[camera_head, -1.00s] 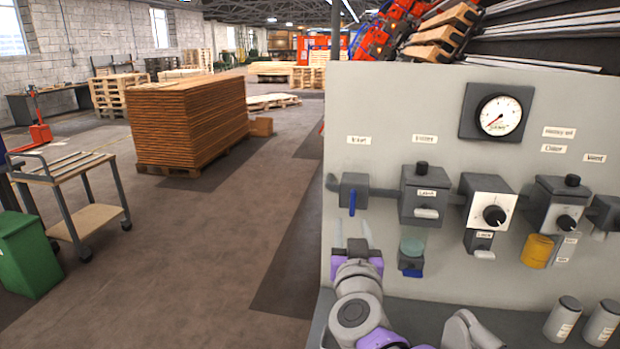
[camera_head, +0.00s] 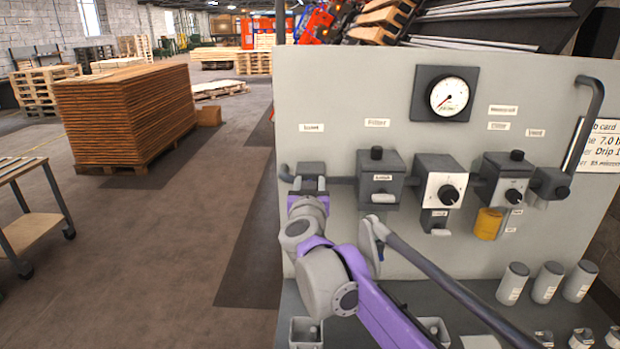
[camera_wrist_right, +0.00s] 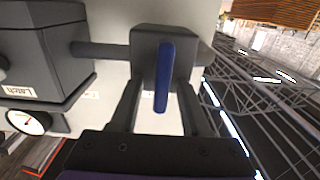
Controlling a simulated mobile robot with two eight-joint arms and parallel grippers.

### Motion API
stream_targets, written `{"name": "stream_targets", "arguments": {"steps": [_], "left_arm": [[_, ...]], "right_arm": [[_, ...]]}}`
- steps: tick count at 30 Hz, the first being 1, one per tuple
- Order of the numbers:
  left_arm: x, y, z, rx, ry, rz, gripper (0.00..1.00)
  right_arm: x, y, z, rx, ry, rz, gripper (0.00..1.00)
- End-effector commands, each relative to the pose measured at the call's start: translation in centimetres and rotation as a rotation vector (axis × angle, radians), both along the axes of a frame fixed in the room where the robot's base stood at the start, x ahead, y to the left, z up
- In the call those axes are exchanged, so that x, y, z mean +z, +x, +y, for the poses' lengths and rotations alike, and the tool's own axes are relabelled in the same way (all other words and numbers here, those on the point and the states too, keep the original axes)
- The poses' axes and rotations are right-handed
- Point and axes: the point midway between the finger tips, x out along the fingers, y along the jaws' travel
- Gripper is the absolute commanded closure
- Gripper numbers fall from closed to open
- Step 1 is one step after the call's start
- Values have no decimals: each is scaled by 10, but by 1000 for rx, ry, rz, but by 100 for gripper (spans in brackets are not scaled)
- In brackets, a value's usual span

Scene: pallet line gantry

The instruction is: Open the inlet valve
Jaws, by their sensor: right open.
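The inlet valve is a dark grey block (camera_head: 311,169) on the pipe at the left of the panel, below a small white label (camera_head: 311,128). Its blue lever is hidden behind my gripper in the head view. In the right wrist view the blue lever (camera_wrist_right: 164,77) stands out in front of the valve block (camera_wrist_right: 180,40). My right gripper (camera_head: 308,185) is at the valve, its fingers (camera_wrist_right: 158,95) open on either side of the lever. I see gaps beside the lever, so it does not look clamped.
To the right along the pipe are the filter box (camera_head: 380,182), a white-faced dial unit (camera_head: 440,186) and another knob unit (camera_head: 505,182). A pressure gauge (camera_head: 449,95) is above. Several grey canisters (camera_head: 546,282) stand on the ledge.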

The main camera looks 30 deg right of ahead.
Motion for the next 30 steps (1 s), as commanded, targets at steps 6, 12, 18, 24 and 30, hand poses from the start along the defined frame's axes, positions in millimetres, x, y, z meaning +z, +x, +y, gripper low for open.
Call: {"name": "stream_targets", "arguments": {"steps": [6,12,18,24,30], "left_arm": [[0,0,0,0,0,0,50],[0,0,0,0,0,0,50],[0,0,0,0,0,0,50],[0,0,0,0,0,0,50],[1,0,0,0,0,0,50]], "right_arm": [[0,4,-3,-1,0,0,53],[0,4,-3,0,-1,1,66],[0,3,-2,0,-1,1,100],[0,3,-2,0,-1,1,100],[0,3,-3,0,9,-5,100]]}}
